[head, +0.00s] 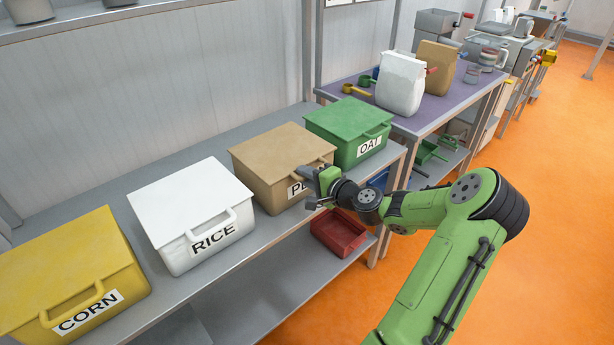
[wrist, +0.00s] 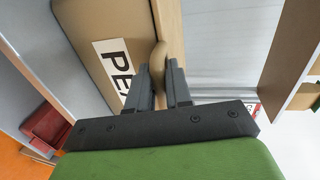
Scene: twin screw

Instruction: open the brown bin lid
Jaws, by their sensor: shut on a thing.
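The brown bin (head: 270,190) stands on the grey shelf between the white RICE bin and the green bin. Its lid (head: 275,150) lies flat and closed on top. My gripper (head: 312,182) is at the bin's front right. In the wrist view, my gripper's two dark fingers (wrist: 163,88) are shut on the lid's brown handle (wrist: 159,58), one finger on each side. The bin's label (wrist: 113,68) shows beside the fingers, partly hidden by one of them.
The yellow CORN bin (head: 75,280), white RICE bin (head: 195,215) and green bin (head: 350,130) share the shelf (head: 255,240). A red tray (head: 338,232) sits on the lower level. A table (head: 440,118) with paper bags stands beyond. The orange floor (head: 530,220) is open at right.

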